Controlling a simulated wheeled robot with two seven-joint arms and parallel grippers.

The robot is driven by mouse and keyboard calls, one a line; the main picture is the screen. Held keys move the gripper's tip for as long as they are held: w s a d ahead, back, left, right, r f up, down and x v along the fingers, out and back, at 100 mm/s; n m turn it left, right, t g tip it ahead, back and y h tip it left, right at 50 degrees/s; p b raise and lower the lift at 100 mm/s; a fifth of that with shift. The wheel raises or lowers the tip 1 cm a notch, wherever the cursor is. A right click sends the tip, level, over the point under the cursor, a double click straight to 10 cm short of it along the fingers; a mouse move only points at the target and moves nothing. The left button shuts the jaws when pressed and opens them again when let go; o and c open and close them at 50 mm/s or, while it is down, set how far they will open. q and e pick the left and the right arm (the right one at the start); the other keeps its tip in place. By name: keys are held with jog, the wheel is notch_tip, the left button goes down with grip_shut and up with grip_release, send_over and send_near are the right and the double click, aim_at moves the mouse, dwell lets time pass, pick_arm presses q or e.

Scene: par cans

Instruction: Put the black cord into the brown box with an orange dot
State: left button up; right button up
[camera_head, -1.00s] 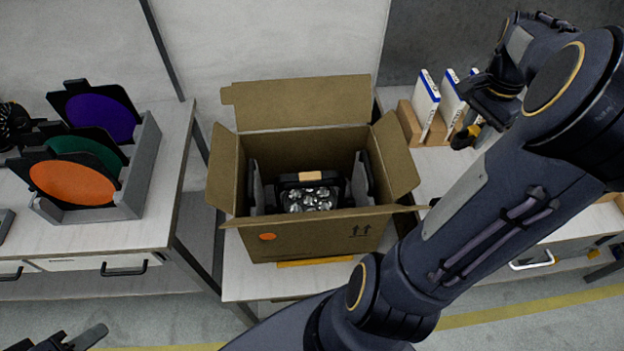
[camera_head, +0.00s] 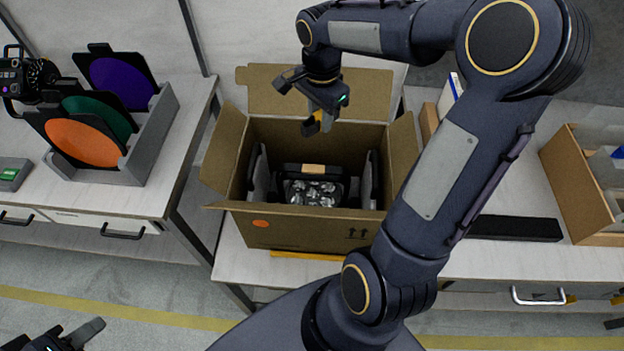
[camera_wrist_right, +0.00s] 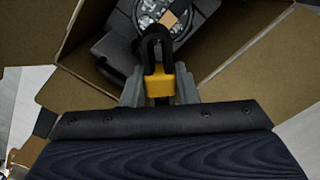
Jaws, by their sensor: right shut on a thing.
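The brown box (camera_head: 295,232) with an orange dot (camera_head: 260,223) on its front stands open on the middle table. Inside it is a lamp (camera_head: 313,190) with shiny lenses and black sides. My right gripper (camera_head: 318,122) is over the box's rear part, pointing down. It is shut on the black cord (camera_wrist_right: 155,45), a small loop with a yellow band (camera_wrist_right: 160,82) in the right wrist view. The cord hangs above the lamp there; its height over the lamp is hard to tell. My left gripper (camera_head: 65,338) is at the bottom left corner, partly cut off.
The box's flaps (camera_head: 221,150) stand spread outward. A grey rack (camera_head: 150,135) with orange, green and purple discs is on the left table. On the right are a black flat case (camera_head: 515,228), a second brown box (camera_head: 575,190) and white-blue boxes (camera_head: 449,95), partly hidden by my arm.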

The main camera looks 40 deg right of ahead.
jog(key=shift+s+d+f+b, duration=0.15)
jog(key=shift+f+b, duration=1.65)
jog(key=shift+f, duration=1.45)
jog(key=shift+d+f+b, duration=0.1)
jog(key=shift+f+b, duration=1.65)
jog(key=shift+f, duration=1.45)
jog(key=o, duration=1.1)
jog(key=shift+r, duration=0.1)
notch_tip(320, 180, up, 8)
jog(key=shift+f, duration=0.15)
